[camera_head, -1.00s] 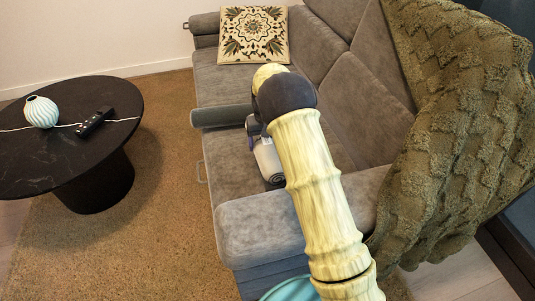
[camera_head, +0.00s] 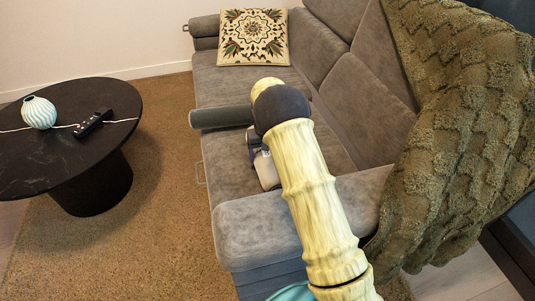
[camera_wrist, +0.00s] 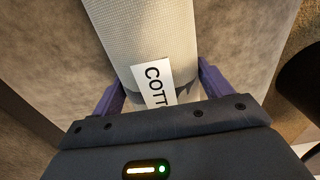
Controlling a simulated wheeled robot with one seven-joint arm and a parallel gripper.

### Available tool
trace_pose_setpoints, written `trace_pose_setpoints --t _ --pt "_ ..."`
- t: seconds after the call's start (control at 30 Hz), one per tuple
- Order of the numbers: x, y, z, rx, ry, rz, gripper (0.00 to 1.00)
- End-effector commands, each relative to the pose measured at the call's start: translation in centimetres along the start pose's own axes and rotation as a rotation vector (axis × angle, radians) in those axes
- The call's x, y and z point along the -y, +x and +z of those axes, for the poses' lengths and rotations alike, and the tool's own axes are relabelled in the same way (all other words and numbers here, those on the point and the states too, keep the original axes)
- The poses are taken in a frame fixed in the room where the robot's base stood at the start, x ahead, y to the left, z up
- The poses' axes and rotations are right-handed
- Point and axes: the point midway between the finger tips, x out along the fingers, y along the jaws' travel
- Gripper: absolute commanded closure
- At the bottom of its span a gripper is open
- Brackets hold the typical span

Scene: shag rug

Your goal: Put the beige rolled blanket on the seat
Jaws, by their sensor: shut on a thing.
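The beige rolled blanket (camera_head: 266,172) shows in the head view over the grey seat (camera_head: 224,182), just behind the near armrest; my arm hides part of it. In the wrist view the blanket (camera_wrist: 150,35) runs up between the purple fingers, with a white label reading "COTT". My gripper (camera_wrist: 158,85) is shut on the blanket, one finger at each side. In the head view my gripper (camera_head: 256,140) is mostly hidden behind my arm. I cannot tell whether the blanket touches the seat cushion.
A dark grey cylinder (camera_head: 220,117) lies across the sofa beyond the blanket. A patterned cushion (camera_head: 253,38) is at the far end. A brown throw (camera_head: 460,120) drapes over the backrest at right. A round black table (camera_head: 65,165) with a vase (camera_head: 39,112) and a remote (camera_head: 92,124) stands left.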

Motion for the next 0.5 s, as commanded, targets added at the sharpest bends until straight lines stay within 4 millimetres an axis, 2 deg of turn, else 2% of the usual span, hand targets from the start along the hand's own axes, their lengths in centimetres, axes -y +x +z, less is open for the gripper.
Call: trace_pose_setpoints --t 0.17,0.2,0.3,0.5 --pt "-0.05 0.14 -0.04 -0.001 0.0 0.0 0.63" --pt "-0.04 0.32 0.01 0.0 0.0 0.0 0.2" --pt "-0.01 0.3 0.0 0.0 0.0 0.0 0.0" --pt "0.07 0.29 0.01 0.0 -0.002 0.0 0.0"
